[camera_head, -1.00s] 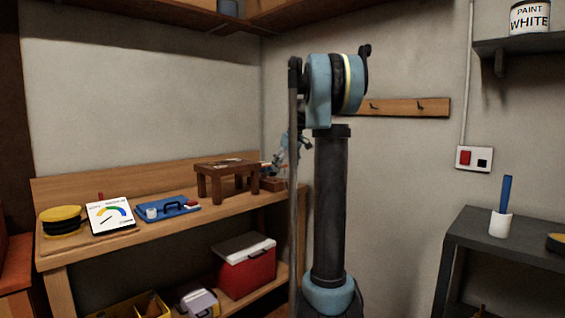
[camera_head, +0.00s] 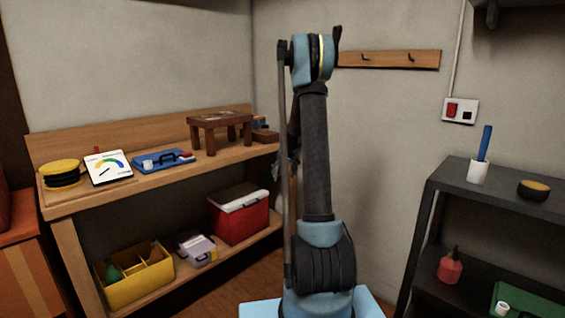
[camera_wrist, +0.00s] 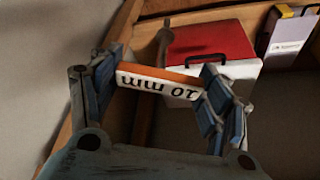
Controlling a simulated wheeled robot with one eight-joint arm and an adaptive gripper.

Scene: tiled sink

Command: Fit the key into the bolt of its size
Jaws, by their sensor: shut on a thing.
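My gripper (camera_wrist: 166,76) is shut on an orange key with a white side marked "10 mm" (camera_wrist: 158,84); the lettering is upside down in the wrist view. The key spans the gap between the two blue-grey fingers, and the rest of it cannot be made out. In the head view my gripper is mostly hidden behind my arm, near the right end of the wooden workbench (camera_head: 215,162). A small dark wooden stand (camera_head: 218,121) sits on that bench. I cannot make out any bolt in either view.
A red cooler (camera_head: 240,220) and a yellow bin (camera_head: 140,285) stand on the bench's lower shelf. The cooler (camera_wrist: 212,45) lies beyond the key in the wrist view. A blue tray (camera_head: 165,162) is on the bench. A grey shelf unit (camera_head: 450,180) stands right.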

